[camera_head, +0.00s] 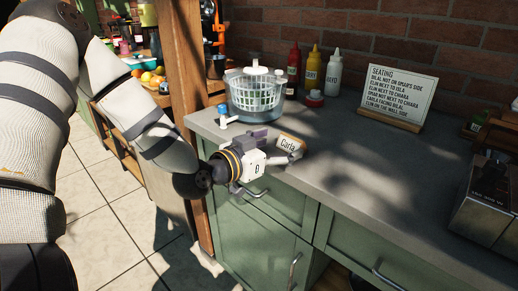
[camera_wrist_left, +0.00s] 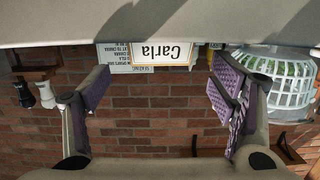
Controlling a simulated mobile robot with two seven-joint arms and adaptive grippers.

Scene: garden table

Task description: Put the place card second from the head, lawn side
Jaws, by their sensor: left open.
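The place card reading "Carla" (camera_head: 289,144) stands on the grey counter (camera_head: 350,165) near its front edge. My left gripper (camera_head: 281,149) is open around or just in front of it; the head view does not settle which. In the left wrist view, which is upside down, the card (camera_wrist_left: 161,53) shows between the two spread purple fingers (camera_wrist_left: 160,95), apart from both. My right gripper is not in view. No table with seats is in view.
A seating sign (camera_head: 396,97) leans at the wall; one line reads "Carla facing Bilal". A salad spinner (camera_head: 255,93), sauce bottles (camera_head: 313,68) and a wooden post (camera_head: 190,90) are near the left end. A metal box (camera_head: 485,205) stands at right. The counter's middle is clear.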

